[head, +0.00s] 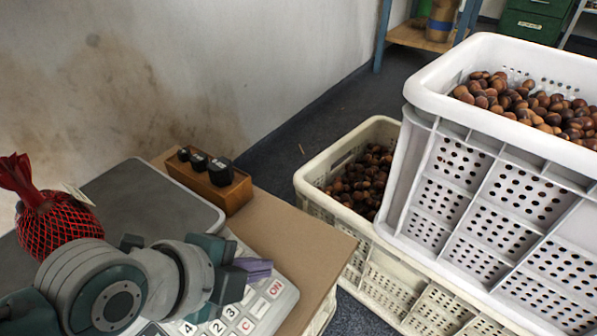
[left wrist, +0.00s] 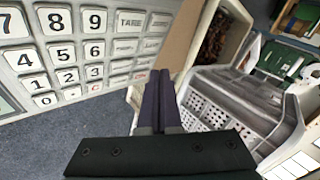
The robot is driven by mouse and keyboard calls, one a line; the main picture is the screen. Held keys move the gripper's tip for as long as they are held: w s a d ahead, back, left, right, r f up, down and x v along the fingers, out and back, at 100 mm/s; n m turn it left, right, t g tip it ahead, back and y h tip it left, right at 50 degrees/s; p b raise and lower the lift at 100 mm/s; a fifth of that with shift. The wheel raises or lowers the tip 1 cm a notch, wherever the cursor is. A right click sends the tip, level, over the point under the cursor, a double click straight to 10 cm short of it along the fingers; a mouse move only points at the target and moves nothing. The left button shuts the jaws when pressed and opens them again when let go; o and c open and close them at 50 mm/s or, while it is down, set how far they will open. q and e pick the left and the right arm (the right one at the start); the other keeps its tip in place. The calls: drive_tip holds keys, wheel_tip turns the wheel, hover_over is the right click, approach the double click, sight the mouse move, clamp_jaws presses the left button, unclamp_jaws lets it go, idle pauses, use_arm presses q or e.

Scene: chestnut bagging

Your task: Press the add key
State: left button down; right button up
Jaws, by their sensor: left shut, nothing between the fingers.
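The scale's keypad (head: 262,308) is at the lower middle of the head view, with digit keys, a C key (head: 245,326) and an ON key (head: 275,289) showing. In the left wrist view the keypad (left wrist: 105,28) fills the upper left, with digits and a block of wider grey keys. I cannot make out which key is the add key. My left gripper (head: 260,267) is shut and empty, its purple fingers over the keypad and hiding part of it. In the left wrist view its fingertips (left wrist: 160,76) are beside the wider keys; contact cannot be told. My right gripper is not in view.
A wooden block with black weights (head: 208,184) stands behind on the table (head: 290,235). White crates (head: 460,200) of chestnuts stand right, close to the table.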

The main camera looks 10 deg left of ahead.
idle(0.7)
use_arm(q)
drive_tip(key=shift+a+f, duration=0.15)
drive_tip(key=shift+f, duration=0.25)
drive_tip(key=shift+w+a+f+b, duration=0.1)
drive_tip(key=shift+f+b, duration=0.25)
drive_tip(key=shift+b, duration=0.15)
idle(0.6)
drive_tip(key=shift+d+r+p, duration=0.2)
drive_tip(key=shift+r+p, duration=0.6)
drive_tip(key=shift+p, duration=0.15)
drive_tip(key=r+p, duration=0.1)
drive_tip(key=p, duration=0.1)
drive_tip(key=d+r+p, duration=0.1)
drive_tip(key=r, duration=0.1)
drive_tip(key=r+p, duration=0.2)
drive_tip(key=shift+s+d+p, duration=0.25)
drive_tip(key=shift+s+p, duration=0.05)
drive_tip(key=shift+s, duration=0.1)
drive_tip(key=shift+f, duration=0.15)
